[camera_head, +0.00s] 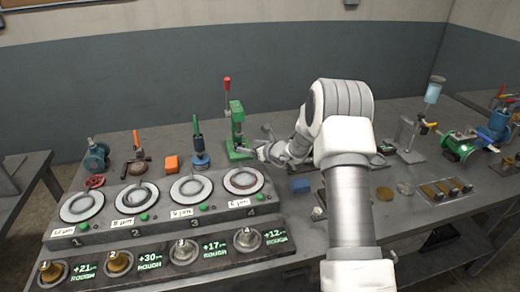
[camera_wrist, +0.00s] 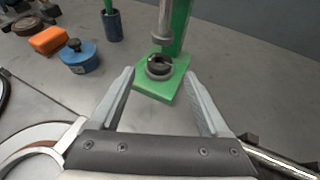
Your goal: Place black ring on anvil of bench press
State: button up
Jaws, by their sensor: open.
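The green bench press (camera_head: 236,125) with a red-tipped lever stands at the back middle of the bench. Its green base (camera_wrist: 172,90) shows in the wrist view, below the grey ram (camera_wrist: 163,25). A black ring (camera_wrist: 158,68) lies on the base at the anvil, under the ram and apart from it. Whether it sits fully flat is too small to tell. My gripper (camera_wrist: 160,82) is open, with its fingers apart in front of the ring and nothing held between them. In the head view my gripper (camera_head: 262,151) is just right of the press base.
A blue-based tool (camera_wrist: 80,57) and an orange block (camera_wrist: 48,40) stand left of the press. Round numbered stations (camera_head: 243,181) line the bench front left. A blue block (camera_head: 300,186) lies near my arm. A green-and-blue machine (camera_head: 465,146) is at right.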

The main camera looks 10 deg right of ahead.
jog(key=v, duration=0.6)
jog(key=s+a+r+n+g+y, duration=0.1)
jog(key=s+a+r+n+g, duration=0.2)
jog(key=s+a+r+n, duration=0.55)
jog(key=s+a+r+n+g+y, duration=0.25)
jog(key=s+a+r+n, duration=0.45)
jog(key=s+n, duration=0.4)
jog(key=s+d+r+n+h, duration=0.1)
jog(key=s+d+n+h, duration=0.3)
jog(key=s, duration=0.7)
jog(key=s+d+r+n+g+h, duration=0.1)
jog(key=s+d+n+h, duration=0.4)
jog(key=s+n, duration=0.3)
jog(key=s+d, duration=0.1)
jog(key=s, duration=0.3)
jog(key=shift+d+r, duration=0.2)
jog(key=shift+r, duration=0.15)
